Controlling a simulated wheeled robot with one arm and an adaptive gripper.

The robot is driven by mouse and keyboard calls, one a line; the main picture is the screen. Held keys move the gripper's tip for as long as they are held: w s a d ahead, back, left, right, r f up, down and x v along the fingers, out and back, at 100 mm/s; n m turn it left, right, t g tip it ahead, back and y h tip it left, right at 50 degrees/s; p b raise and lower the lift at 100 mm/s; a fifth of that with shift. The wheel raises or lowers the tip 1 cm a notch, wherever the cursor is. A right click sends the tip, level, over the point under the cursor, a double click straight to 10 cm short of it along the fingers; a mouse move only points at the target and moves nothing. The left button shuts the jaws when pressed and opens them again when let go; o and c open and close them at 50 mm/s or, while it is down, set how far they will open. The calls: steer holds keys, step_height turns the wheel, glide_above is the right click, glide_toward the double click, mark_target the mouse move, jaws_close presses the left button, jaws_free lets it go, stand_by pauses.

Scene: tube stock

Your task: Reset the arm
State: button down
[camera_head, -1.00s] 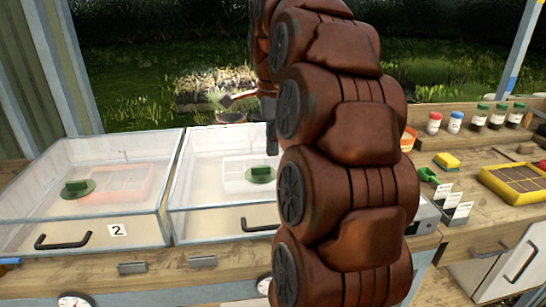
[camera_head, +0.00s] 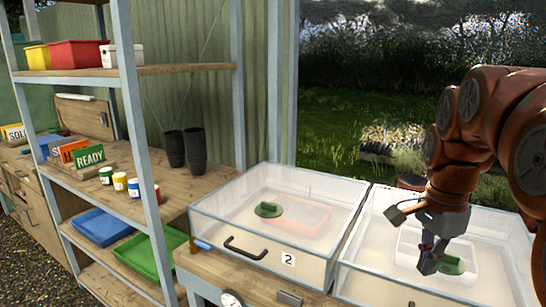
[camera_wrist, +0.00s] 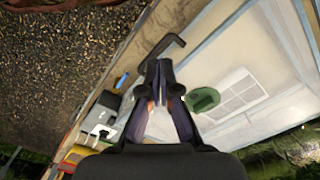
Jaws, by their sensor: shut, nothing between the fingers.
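My arm (camera_head: 462,150) reaches in from the right of the head view and bends down over the right-hand clear-lidded box. My gripper (camera_head: 430,264) points downward in front of that box's green knob (camera_head: 453,264). In the wrist view my gripper (camera_wrist: 160,68) has its dark fingers together at the tips, with nothing between them. A green knob (camera_wrist: 203,99) shows just right of the fingers there. I cannot tell whether the fingers touch the lid.
The clear-lidded box labelled 2 (camera_head: 232,239) stands left of my gripper. A wooden shelf unit (camera_head: 128,73) with bins, jars and a green READY sign (camera_head: 89,156) fills the left. Free air lies above the boxes.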

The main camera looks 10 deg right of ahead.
steer(key=s+a+f+n+p, duration=0.2)
steer(key=s+a+f+n, duration=0.3)
steer(key=s+a+n, duration=0.2)
steer(key=s+a+f+n+g+p, duration=0.1)
steer(key=s+a+f+n+p, duration=0.1)
steer(key=s+a+f+n, duration=0.4)
steer(key=s+a+n, duration=0.2)
steer(key=s+n, duration=0.2)
steer(key=shift+f+g, duration=0.3)
steer(key=shift+s, duration=0.1)
